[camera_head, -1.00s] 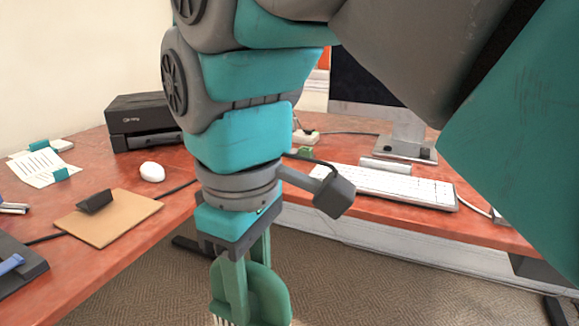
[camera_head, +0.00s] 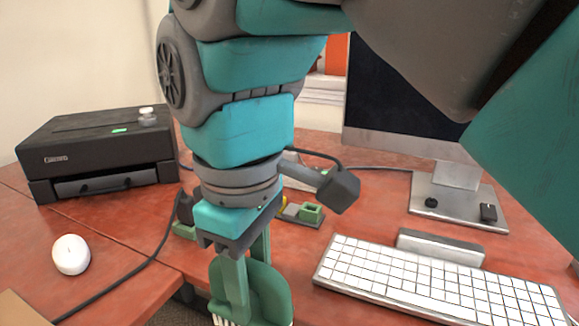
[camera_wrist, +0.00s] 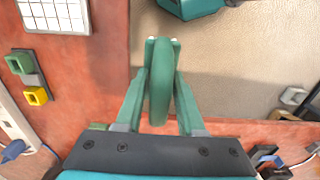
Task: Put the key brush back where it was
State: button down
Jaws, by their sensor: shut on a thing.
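The key brush (camera_head: 264,292) is green with pale bristles at its lower edge. My gripper (camera_wrist: 163,42) is shut on it, with one green finger on each side. In the wrist view the brush (camera_wrist: 161,85) shows edge-on between the fingers. In the head view my gripper (camera_head: 250,288) hangs at the bottom centre, with the brush in front of the desk (camera_head: 145,275). A grey strip with a green square socket (camera_head: 311,212) lies on the desk behind my wrist. The wrist view shows its green socket and a yellow socket (camera_wrist: 36,96), both apart from the brush.
A white keyboard (camera_head: 440,285) lies at right before a monitor (camera_head: 400,90). A black printer (camera_head: 95,155) stands at left, with a white mouse (camera_head: 71,254) in front. A dark cable (camera_head: 125,278) crosses the desk. A dark object on a green base (camera_head: 185,229) is partly hidden by my wrist.

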jog(key=shift+w+a+f+p, duration=0.3)
jog(key=shift+w+a+f, duration=0.5)
jog(key=shift+w, duration=1.7)
jog(key=shift+w+a+f+p, duration=0.25)
jog(key=shift+w+a+f, duration=0.5)
jog(key=shift+w, duration=1.75)
jog(key=shift+w+a+f+p, duration=0.3)
jog(key=shift+w+a+f, duration=0.45)
jog(key=shift+w, duration=1.75)
jog(key=shift+d+f, duration=0.2)
jog(key=shift+f, duration=0.15)
jog(key=c, duration=0.5)
grip_release()
